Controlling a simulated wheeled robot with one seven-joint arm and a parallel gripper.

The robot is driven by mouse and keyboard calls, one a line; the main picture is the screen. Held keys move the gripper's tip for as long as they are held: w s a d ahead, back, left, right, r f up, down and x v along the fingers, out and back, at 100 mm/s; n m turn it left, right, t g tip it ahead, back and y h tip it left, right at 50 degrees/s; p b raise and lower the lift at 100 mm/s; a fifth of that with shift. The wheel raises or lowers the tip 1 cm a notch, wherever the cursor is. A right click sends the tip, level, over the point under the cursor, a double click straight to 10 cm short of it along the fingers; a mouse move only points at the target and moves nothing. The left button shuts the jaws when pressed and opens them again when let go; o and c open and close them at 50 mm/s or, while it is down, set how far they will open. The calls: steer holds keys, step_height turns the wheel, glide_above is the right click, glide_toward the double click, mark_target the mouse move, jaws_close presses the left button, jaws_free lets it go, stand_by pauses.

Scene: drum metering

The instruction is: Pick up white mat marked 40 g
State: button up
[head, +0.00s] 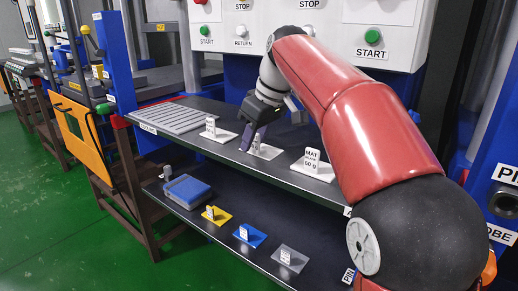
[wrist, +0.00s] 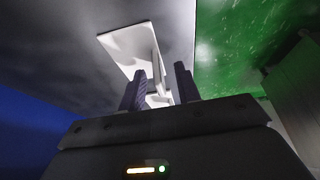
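Three white mats with upright tags stand on the upper shelf in the head view. The right mat's tag (head: 312,161) reads 60 g. The left mat (head: 219,136) has a tag too small to read. The middle mat (head: 268,153) is partly hidden by my gripper (head: 254,136), so its marking cannot be read. In the wrist view, my gripper (wrist: 159,88) has its two dark fingers apart, with a white mat (wrist: 121,45) just beyond them. Part of that mat's upright tag shows between the fingers; contact is not clear.
The dark upper shelf (head: 180,138) has a grey slatted plate (head: 168,117) at its left. The lower shelf holds a blue block (head: 188,190) and yellow (head: 217,216), blue (head: 250,236) and grey (head: 289,258) tagged mats. A panel with green buttons (head: 372,37) stands behind.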

jaws_close()
